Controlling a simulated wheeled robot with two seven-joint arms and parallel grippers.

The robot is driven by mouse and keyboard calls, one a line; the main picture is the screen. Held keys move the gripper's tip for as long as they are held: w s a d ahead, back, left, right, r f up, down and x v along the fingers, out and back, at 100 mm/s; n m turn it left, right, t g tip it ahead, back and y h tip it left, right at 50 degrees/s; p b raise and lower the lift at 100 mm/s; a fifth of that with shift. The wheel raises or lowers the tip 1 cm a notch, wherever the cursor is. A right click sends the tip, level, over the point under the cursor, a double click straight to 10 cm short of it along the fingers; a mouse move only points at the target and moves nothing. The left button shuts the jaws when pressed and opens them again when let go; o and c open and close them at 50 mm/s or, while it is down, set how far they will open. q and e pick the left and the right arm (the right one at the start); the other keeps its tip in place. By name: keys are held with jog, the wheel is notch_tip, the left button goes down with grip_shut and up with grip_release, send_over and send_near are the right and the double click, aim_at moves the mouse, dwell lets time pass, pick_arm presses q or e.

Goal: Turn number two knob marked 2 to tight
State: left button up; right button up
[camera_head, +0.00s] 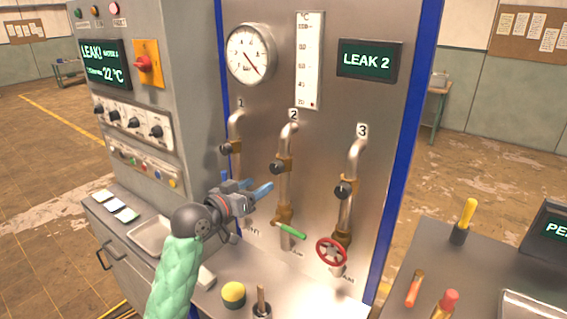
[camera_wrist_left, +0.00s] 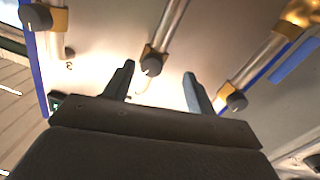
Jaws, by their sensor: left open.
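The black number 2 knob (camera_head: 277,167) sits on a brass valve on the middle pipe, below the label 2 (camera_head: 293,114). My left gripper (camera_head: 248,180) is open and empty in front of the panel, left of and slightly below this knob in the head view. In the left wrist view, which looks upside down, the middle knob (camera_wrist_left: 151,65) appears between the spread fingertips of the left gripper (camera_wrist_left: 159,72), apparently beyond them. I cannot see contact. The display (camera_head: 369,62) reads LEAK 2. My right gripper is not in view.
Knob 1 (camera_head: 226,149) and knob 3 (camera_head: 343,190) flank the middle pipe. A green lever (camera_head: 290,230) and a red handwheel (camera_head: 332,252) stick out below. A side table at right holds tools.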

aim_at(274, 169)
pick_arm(q)
jog(key=w+d+r+p, duration=0.1)
jog(key=r, duration=0.1)
jog(key=shift+w+d+r+p, duration=0.35)
jog(key=shift+d+p, duration=0.05)
jog(key=p+x, duration=0.2)
jog(key=x, duration=0.1)
jog(key=shift+w+d, duration=0.2)
jog(key=shift+w, duration=0.1)
jog(key=shift+p+x, duration=0.35)
jog(key=shift+x, duration=0.55)
jog(key=shift+f, duration=0.15)
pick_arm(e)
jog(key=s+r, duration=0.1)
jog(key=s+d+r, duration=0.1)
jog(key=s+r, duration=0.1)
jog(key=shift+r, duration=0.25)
